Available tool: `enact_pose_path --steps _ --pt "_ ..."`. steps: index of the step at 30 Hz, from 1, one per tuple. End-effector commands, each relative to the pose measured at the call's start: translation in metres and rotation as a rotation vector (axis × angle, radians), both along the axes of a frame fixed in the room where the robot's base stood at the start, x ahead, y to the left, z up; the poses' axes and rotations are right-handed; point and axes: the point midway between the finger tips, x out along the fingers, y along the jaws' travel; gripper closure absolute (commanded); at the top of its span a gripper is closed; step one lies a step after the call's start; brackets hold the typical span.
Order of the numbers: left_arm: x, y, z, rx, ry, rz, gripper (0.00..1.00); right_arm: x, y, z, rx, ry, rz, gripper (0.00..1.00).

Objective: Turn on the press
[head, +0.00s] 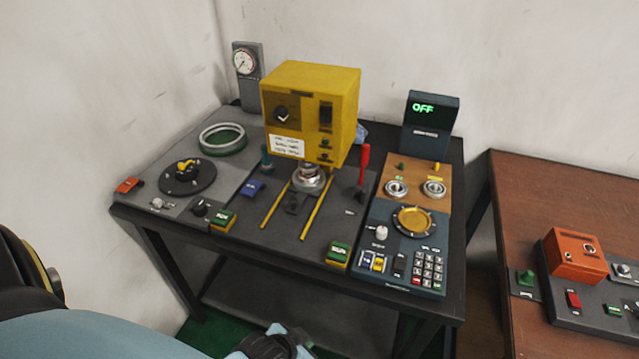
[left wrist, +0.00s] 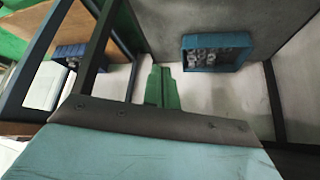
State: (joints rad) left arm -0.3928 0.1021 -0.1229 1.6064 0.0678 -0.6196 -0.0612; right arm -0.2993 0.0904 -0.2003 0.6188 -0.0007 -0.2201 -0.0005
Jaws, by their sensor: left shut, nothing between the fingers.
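The yellow press (head: 310,112) stands at the back middle of the dark table. A display (head: 430,110) reads OFF in green. My left gripper (head: 292,343) is low at the bottom edge, in front of and apart from the table. Its green fingers (left wrist: 162,88) are together and empty in the left wrist view.
The left panel holds a large ring (head: 222,138) and a black dial plate (head: 187,177). Green buttons (head: 338,253) line the front edge. The right panel has a keypad (head: 429,267). A brown table (head: 535,185) stands at right. A blue bin (left wrist: 217,50) holds rings.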

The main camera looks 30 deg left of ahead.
Motion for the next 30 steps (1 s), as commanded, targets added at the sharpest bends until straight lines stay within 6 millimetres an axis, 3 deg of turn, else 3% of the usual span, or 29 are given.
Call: enact_pose_path --steps 3,12,14,21,30 --pt "0.027 -0.003 0.05 -0.015 -0.093 -0.005 1.0 0.0 -0.002 -0.008 -0.003 -0.001 0.001 0.64" --pt "0.052 -0.005 0.142 -0.032 -0.241 -0.02 1.0 0.001 -0.003 -0.017 -0.004 -0.002 0.002 0.64" --pt "0.054 -0.006 0.158 -0.034 -0.264 -0.024 1.0 0.001 -0.003 -0.019 -0.004 -0.002 0.002 0.64" --pt "0.099 0.0 0.214 -0.063 -0.568 -0.02 1.0 0.001 -0.003 -0.022 -0.004 -0.002 0.001 0.64" --pt "0.144 0.023 0.254 -0.073 -0.941 0.042 1.0 0.001 -0.001 -0.021 -0.001 -0.001 0.0 0.64"
